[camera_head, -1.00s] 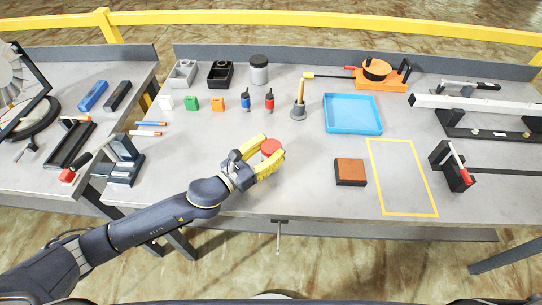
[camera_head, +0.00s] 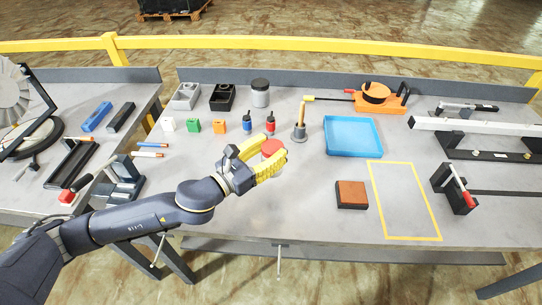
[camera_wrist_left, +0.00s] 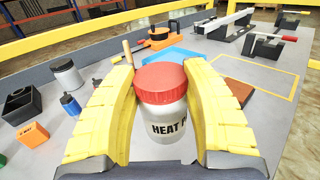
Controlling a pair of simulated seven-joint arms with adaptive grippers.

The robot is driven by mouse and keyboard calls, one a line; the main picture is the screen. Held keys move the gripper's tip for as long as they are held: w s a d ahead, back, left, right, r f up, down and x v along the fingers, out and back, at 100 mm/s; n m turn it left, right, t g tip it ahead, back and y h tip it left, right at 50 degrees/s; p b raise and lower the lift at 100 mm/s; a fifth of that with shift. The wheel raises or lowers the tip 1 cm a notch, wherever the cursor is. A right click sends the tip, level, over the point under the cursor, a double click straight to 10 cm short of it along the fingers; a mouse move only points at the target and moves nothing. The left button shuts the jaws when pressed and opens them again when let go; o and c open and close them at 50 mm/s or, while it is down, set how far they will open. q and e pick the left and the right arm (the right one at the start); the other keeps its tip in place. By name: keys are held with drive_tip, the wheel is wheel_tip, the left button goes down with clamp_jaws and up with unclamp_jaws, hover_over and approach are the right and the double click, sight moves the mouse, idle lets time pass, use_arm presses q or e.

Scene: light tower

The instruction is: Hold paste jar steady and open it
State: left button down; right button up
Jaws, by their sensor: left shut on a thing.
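The paste jar is a pale grey jar with a red lid (camera_head: 271,147). In the left wrist view the jar (camera_wrist_left: 166,120) is upright between the fingers, with dark letters "HEAT P" showing on its front. My left gripper (camera_head: 266,161) is shut on the jar, its two yellow fingers on either side. The red lid sits on top of the jar. In the head view the fingers hide most of the jar's body, and its height above the table is hard to judge. My right gripper is in neither view.
Behind are small bottles (camera_head: 270,124), coloured blocks (camera_head: 193,126) and a grey jar with a dark lid (camera_head: 260,94). A brush (camera_head: 299,128) and a blue tray (camera_head: 352,137) stand to the right. A brown block (camera_head: 351,195) lies beside a yellow-outlined area (camera_head: 405,237).

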use_arm(q)
drive_tip(key=shift+r, duration=0.25)
drive_tip(key=c, duration=1.2)
unclamp_jaws()
clamp_jaws()
